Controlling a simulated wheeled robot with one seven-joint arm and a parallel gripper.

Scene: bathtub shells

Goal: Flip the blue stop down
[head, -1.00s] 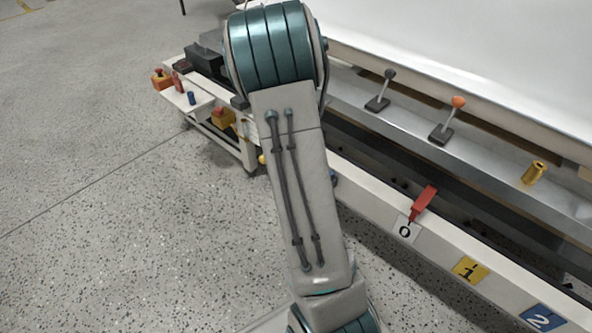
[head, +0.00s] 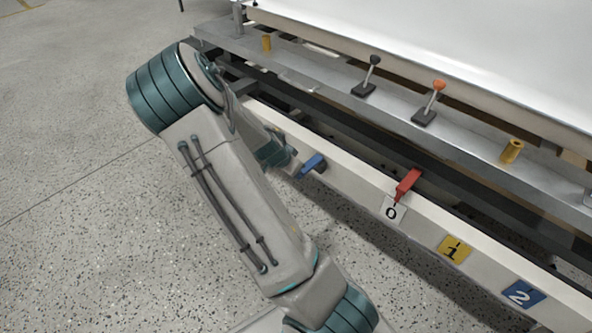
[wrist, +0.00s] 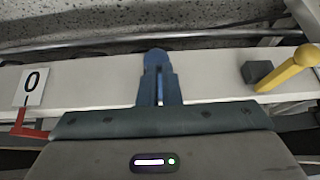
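The blue stop (head: 312,165) is at the front white rail in the head view, left of the red stop (head: 407,184). In the wrist view the blue stop (wrist: 156,58) shows at the middle, over the white rail. My gripper (head: 291,158) is right beside it in the head view, its fingertips not clearly visible. In the wrist view the wide grey-teal hand fills the bottom, and narrow dark-blue parts with a slim gap merge with the stop. I cannot tell fingers from stop there, nor whether they touch.
A red stop (wrist: 30,131) and a "0" card (wrist: 31,86) are at left in the wrist view; a yellow stop (wrist: 288,70) with a dark block is at right. Black-knobbed (head: 370,74) and orange-knobbed (head: 431,102) levers stand on the metal ledge. Open floor lies left.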

